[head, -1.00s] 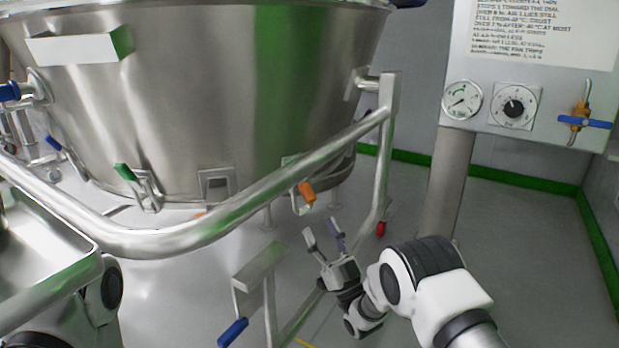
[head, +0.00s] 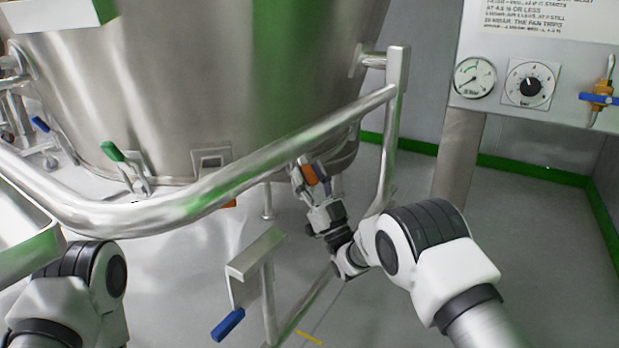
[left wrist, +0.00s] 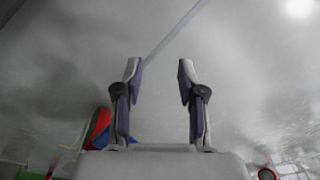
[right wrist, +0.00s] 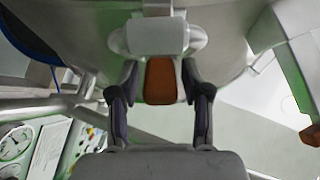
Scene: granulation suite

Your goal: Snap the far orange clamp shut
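The far orange clamp (head: 309,174) is on the lower edge of the big steel bowl, below the rail. Its orange handle also shows in the right wrist view (right wrist: 160,80), hanging from a pale metal bracket. My right gripper (head: 311,172) is open, with one finger on each side of the handle. In the right wrist view, small gaps seem to remain, and contact is unclear. My left gripper (left wrist: 159,68) is open and empty in the left wrist view, over grey floor. It is hidden in the head view.
A curved steel rail (head: 215,198) runs in front of the steel bowl (head: 215,80). Another orange handle (right wrist: 312,135) shows in the right wrist view. A green-handled clamp (head: 113,151) is at left, a blue-handled bracket (head: 228,324) below. The gauge panel (head: 548,60) is at right.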

